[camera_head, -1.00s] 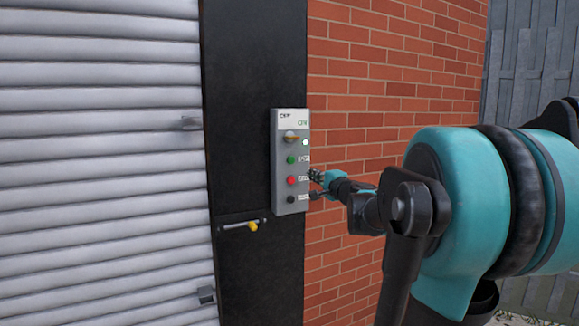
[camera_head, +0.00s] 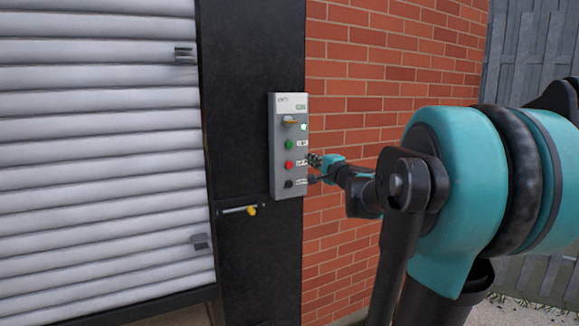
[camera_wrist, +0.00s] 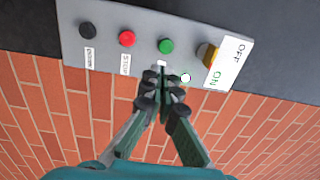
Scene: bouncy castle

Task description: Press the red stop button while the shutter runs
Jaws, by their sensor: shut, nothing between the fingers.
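The grey control box (camera_head: 276,180) is fixed to the dark post beside the shutter. Its red stop button (camera_head: 289,164) sits between a green button (camera_head: 289,145) and a black button (camera_head: 289,183). The red button shows uncovered in the wrist view (camera_wrist: 127,38), left of the green button (camera_wrist: 166,46). My gripper (camera_head: 313,160) is just right of the box, about level with the red button. In the wrist view my shut, empty fingers (camera_wrist: 162,76) point at the box edge below the green button; contact is unclear. The slatted shutter (camera_head: 95,150) is partly raised, its bottom edge visible.
A yellow switch (camera_head: 290,123) and a lit lamp (camera_head: 304,127) are on the box, above the green button. A yellow-tipped handle (camera_head: 250,210) sticks out lower on the post. A brick wall (camera_head: 365,75) is directly right of the box.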

